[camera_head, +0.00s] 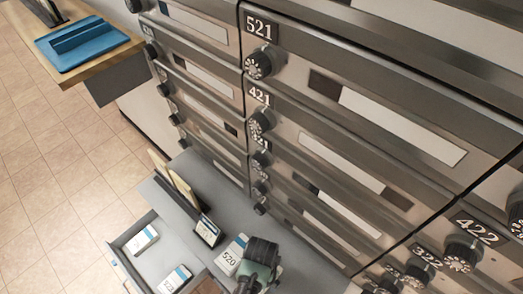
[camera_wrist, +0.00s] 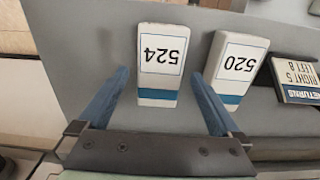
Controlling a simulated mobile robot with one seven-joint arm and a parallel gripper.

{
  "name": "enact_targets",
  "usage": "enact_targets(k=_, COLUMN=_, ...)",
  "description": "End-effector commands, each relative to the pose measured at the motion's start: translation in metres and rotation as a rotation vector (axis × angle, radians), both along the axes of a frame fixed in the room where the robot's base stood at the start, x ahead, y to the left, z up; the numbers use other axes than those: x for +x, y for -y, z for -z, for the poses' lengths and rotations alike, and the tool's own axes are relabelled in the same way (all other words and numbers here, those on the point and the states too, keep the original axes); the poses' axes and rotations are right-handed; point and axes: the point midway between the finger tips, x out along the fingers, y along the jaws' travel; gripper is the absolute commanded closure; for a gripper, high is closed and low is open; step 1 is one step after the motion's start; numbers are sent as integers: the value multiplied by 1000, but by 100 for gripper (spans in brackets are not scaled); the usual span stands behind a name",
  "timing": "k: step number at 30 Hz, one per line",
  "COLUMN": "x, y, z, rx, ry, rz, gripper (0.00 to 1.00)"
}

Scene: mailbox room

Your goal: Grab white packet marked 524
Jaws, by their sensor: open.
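The white packet marked 524 (camera_wrist: 162,62) lies on a grey surface in the wrist view, its label upside down and a blue band at its near end. My gripper (camera_wrist: 161,76) is open, with one blue finger on either side of the packet's near end. Nothing is held. I cannot tell whether the fingers are at the packet's height. In the head view my arm's end (camera_head: 262,258) is at the bottom centre, and I cannot make out packet 524 there.
A white packet marked 520 (camera_wrist: 236,66) lies close to the right finger; it also shows in the head view (camera_head: 231,256). Other packets sit in an open drawer (camera_head: 128,236). Metal mailboxes (camera_head: 370,130) rise behind.

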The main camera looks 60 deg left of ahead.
Motion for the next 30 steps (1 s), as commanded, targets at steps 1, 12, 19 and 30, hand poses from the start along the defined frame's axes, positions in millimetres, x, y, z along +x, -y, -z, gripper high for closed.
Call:
enact_targets(k=1, x=1, y=-1, z=13, rx=-1, ry=-1, rz=0, gripper=0)
enact_targets(k=12, x=2, y=-1, z=36, rx=0, ry=1, rz=1, gripper=0)
enact_targets(k=19, x=2, y=-1, z=35, rx=0, ry=1, rz=0, gripper=23)
enact_targets(k=30, x=2, y=-1, z=35, rx=1, ry=1, rz=0, gripper=86)
